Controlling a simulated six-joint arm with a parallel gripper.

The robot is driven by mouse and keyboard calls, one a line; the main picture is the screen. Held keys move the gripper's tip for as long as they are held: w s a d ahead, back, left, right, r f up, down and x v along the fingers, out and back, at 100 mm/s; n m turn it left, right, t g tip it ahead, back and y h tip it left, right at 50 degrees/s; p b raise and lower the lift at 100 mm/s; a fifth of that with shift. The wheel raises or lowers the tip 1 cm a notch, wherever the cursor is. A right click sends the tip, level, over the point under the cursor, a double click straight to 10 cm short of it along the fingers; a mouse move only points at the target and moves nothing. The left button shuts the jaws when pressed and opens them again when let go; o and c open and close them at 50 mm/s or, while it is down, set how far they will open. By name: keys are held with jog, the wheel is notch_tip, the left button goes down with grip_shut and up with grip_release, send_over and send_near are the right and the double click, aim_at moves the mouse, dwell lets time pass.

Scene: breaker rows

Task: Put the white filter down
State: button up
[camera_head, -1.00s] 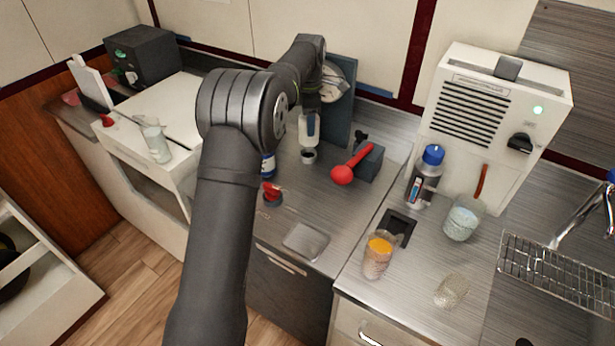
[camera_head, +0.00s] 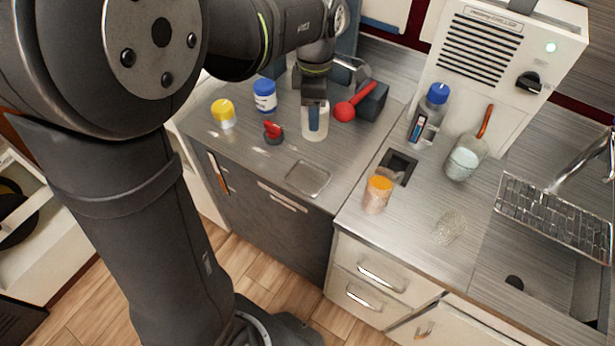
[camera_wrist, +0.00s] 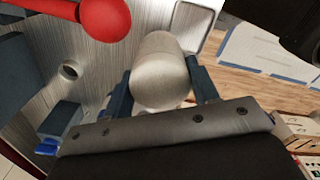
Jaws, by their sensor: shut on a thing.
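The white filter (camera_head: 315,125) is a plain pale cylinder over the steel counter, in front of the red ball-ended handle. My gripper (camera_head: 316,108) is shut on it from above, with one blue finger showing across its front. In the wrist view, the filter (camera_wrist: 160,72) sits between my gripper's two blue fingers (camera_wrist: 160,88). I cannot tell whether its base touches the counter.
A square metal tray (camera_head: 308,178) lies in front of the filter. The red ball-ended handle (camera_head: 345,110) is close behind it. A red-topped knob (camera_head: 273,131), a blue-lidded jar (camera_head: 265,96) and a yellow-lidded jar (camera_head: 223,113) stand left. An orange-topped beaker (camera_head: 377,194) stands right.

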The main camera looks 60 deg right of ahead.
jog(key=s+a+r, duration=0.2)
jog(key=s+a, duration=0.7)
jog(key=s, duration=0.4)
jog(key=shift+w+d+f, duration=0.55)
jog(key=shift+w+f, duration=1.3)
jog(key=shift+w+d+f, duration=0.55)
jog(key=shift+w+f, duration=1.25)
jog(key=shift+w, duration=0.1)
jog(key=shift+w+d+f, duration=0.55)
jog(key=shift+w+f, duration=1.3)
jog(key=shift+f, duration=0.1)
jog(key=o, duration=1)
notch_tip(320, 180, up, 12)
jog(key=shift+r, duration=0.15)
